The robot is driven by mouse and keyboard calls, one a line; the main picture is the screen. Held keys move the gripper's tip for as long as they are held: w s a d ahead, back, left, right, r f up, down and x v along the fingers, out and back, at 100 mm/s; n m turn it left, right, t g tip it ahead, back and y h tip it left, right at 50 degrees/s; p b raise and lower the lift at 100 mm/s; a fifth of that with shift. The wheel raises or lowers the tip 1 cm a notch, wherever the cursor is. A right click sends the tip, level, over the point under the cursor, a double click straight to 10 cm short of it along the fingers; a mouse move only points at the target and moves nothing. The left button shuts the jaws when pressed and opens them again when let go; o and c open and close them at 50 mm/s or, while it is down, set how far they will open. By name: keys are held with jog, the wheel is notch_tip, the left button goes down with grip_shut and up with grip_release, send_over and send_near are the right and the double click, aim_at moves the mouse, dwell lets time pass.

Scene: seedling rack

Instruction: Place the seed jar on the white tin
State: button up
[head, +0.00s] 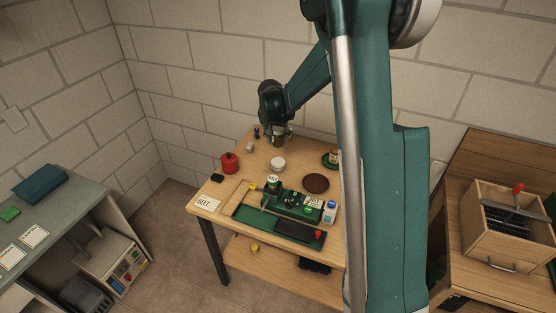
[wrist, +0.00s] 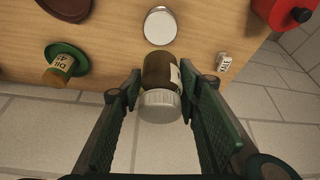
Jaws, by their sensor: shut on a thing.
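In the head view my gripper (head: 279,135) is at the back edge of the table, behind the white tin. The jar is small and partly hidden there. The white tin (head: 278,164) stands on the table, apart from the jar. It also shows at the top of the wrist view as a pale round top (wrist: 160,27).
A red canister (head: 229,163) stands left of the tin. A labelled jar (wrist: 59,71) stands on a green saucer (wrist: 76,53). A dark brown disc (head: 315,183) and a small labelled block (wrist: 223,62) lie nearby. A green tray (head: 245,214) is at the front.

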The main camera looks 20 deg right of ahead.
aim_at(276, 145)
jog(key=shift+f, duration=2.95)
jog(key=shift+f, duration=1.9)
jog(key=shift+f, duration=0.15)
jog(key=o, duration=1)
jog(key=shift+c, duration=0.2)
jog(key=shift+r, duration=0.2)
jog(key=shift+v, duration=5.95)
